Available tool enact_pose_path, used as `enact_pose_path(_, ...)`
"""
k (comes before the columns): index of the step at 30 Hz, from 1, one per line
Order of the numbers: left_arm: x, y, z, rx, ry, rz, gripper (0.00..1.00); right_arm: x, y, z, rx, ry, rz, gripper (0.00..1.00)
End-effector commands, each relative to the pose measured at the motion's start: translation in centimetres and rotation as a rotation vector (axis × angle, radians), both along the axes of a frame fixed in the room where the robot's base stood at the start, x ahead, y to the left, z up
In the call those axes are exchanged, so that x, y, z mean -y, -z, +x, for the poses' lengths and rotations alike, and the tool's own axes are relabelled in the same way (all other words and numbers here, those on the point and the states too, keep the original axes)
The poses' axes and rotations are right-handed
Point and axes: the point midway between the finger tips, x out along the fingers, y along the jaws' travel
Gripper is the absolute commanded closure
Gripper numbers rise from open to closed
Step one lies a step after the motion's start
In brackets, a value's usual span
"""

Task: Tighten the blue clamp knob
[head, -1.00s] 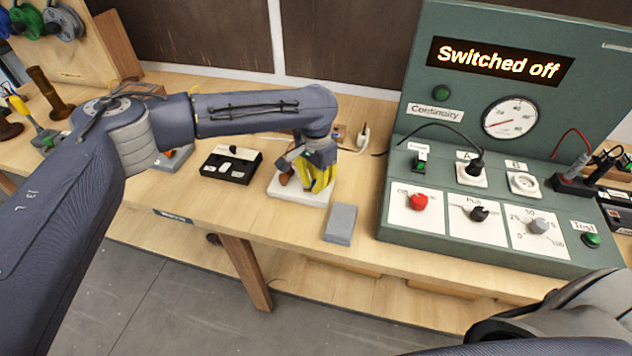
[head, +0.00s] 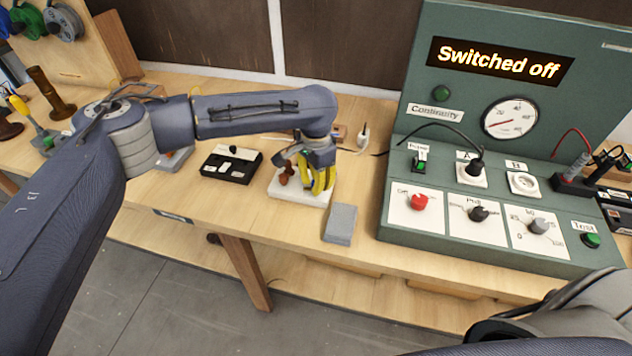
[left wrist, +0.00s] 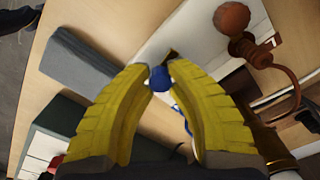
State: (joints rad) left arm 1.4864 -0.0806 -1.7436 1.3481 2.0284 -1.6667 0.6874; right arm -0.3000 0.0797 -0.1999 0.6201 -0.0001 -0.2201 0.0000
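The blue clamp knob (left wrist: 159,79) is a small round blue piece between the yellow fingertips in the left wrist view. My left gripper (left wrist: 161,76) is closed around it, with a finger against each side. In the head view my left gripper (head: 319,184) points down over the white base (head: 298,196). The knob is hidden there behind the fingers. Brown clamp parts (left wrist: 272,50) with a round ball end stand beside the fingers on the white base. My right arm shows only in part at the lower right of the head view; its gripper is out of frame.
A grey block (head: 341,223) lies just right of the white base. The green test panel (head: 450,228), reading "Switched off", stands to the right. A white plug (head: 363,137) lies behind.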

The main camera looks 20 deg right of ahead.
Motion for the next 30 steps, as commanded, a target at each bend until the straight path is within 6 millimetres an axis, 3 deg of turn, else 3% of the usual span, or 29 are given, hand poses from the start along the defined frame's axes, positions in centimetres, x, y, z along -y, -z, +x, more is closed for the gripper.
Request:
enact_pose_path(1,0.0,0.0,0.0,0.000,0.000,0.000,0.80,0.0,0.0,0.0,0.000,0.000,0.000,0.69)
enact_pose_path(7,0.0,0.0,0.0,0.000,-0.001,0.000,0.56,0.0,0.0,0.0,0.000,0.000,0.000,0.69)
enact_pose_path(17,0.0,-0.3,0.1,0.001,-0.001,-0.001,0.55,0.3,0.0,0.0,0.000,-0.001,-0.002,0.69)
enact_pose_path(23,0.1,-2.7,0.1,0.004,-0.002,-0.002,0.55,0.1,0.0,0.0,0.000,0.000,-0.001,0.69)
enact_pose_path(30,0.0,-6.9,0.1,0.003,-0.001,-0.001,0.55,0.1,0.0,0.0,0.000,0.000,0.000,0.69)
